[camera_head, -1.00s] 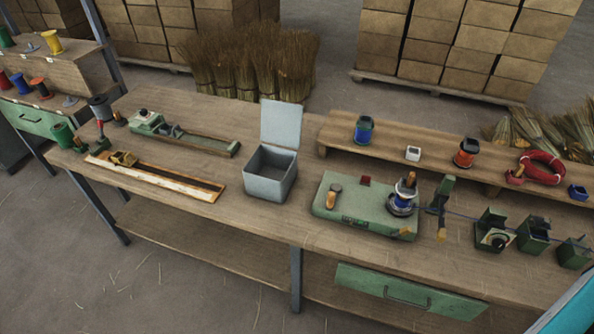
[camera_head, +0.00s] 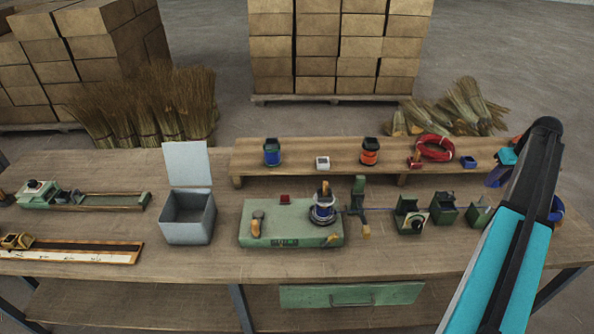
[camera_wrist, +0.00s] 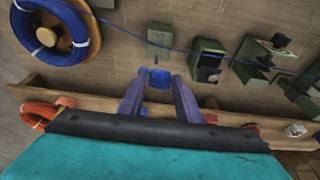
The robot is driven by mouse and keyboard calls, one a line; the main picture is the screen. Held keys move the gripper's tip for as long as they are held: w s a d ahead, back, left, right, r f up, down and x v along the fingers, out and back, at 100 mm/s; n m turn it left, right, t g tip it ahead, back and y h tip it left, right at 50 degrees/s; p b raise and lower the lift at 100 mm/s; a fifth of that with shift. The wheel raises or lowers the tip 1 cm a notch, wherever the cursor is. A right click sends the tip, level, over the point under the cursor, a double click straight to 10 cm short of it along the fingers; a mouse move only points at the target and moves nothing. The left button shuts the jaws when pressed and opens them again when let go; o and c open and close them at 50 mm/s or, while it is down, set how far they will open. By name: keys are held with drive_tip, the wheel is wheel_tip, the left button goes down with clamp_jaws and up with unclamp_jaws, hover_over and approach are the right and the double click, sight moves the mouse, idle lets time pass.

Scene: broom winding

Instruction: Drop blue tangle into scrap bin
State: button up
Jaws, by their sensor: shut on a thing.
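My gripper (camera_wrist: 160,82) is shut on a small blue piece (camera_wrist: 160,77), which looks like the blue tangle, in the wrist view. It is held above the bench.
A green winding machine (camera_head: 290,233) and several green fixtures (camera_head: 411,216) stand between the box and my arm. A raised shelf (camera_head: 320,147) behind carries spools, a white box and a red coil (camera_head: 435,148). A blue wire spool (camera_wrist: 50,30) shows in the wrist view.

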drive_tip(key=w+a+r+b, duration=0.2)
drive_tip(key=w+a, duration=0.1)
drive_tip(key=a, duration=1.7)
drive_tip(key=w+a+r+b, duration=0.2)
drive_tip(key=w+a+b, duration=0.1)
drive_tip(key=a, duration=1.8)
drive_tip(key=s+a+b, duration=0.1)
drive_tip(key=s+a, duration=0.3)
drive_tip(key=a, duration=1)
drive_tip(key=shift+s+a+r+n+b, duration=0.2)
drive_tip(key=shift+a+r+n+b, duration=0.05)
drive_tip(key=shift+r+n+b, duration=0.15)
drive_tip(key=shift+a, duration=0.1)
